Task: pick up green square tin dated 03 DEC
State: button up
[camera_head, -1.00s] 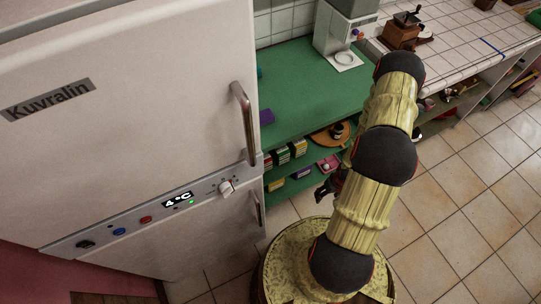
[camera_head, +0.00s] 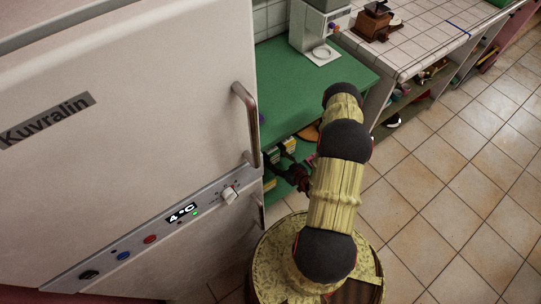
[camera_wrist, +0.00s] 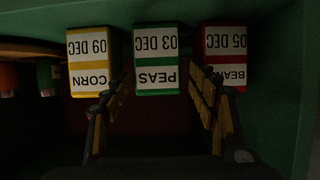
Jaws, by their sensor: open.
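The green square tin (camera_wrist: 156,62) labelled PEAS and 03 DEC stands in the middle of a row of three tins in the wrist view, its lettering upside down. A yellow tin (camera_wrist: 90,62) labelled CORN, 09 DEC is to its left, and a red tin (camera_wrist: 225,58) dated 05 DEC is to its right. My gripper (camera_wrist: 160,98) is open, with a finger on each side of the green tin's width and nothing held. The fingertips overlap the near edges of the yellow and red tins in the picture; I cannot tell whether they touch. In the head view my gripper (camera_head: 301,178) reaches into the green shelf.
The green shelf (camera_head: 290,85) has a board above the tins, and its side wall is close right of the red tin. The tall fridge (camera_head: 130,120) with a protruding handle (camera_head: 247,125) stands left. Tiled floor (camera_head: 450,160) is clear at right.

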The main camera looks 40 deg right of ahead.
jog(key=b+x, duration=0.2)
jog(key=x, duration=0.4)
jog(key=shift+d+f, duration=0.15)
jog(key=shift+f, duration=0.05)
jog(key=shift+c, duration=1.1)
jog(key=c, duration=1.1)
jog(key=shift+r, duration=0.1)
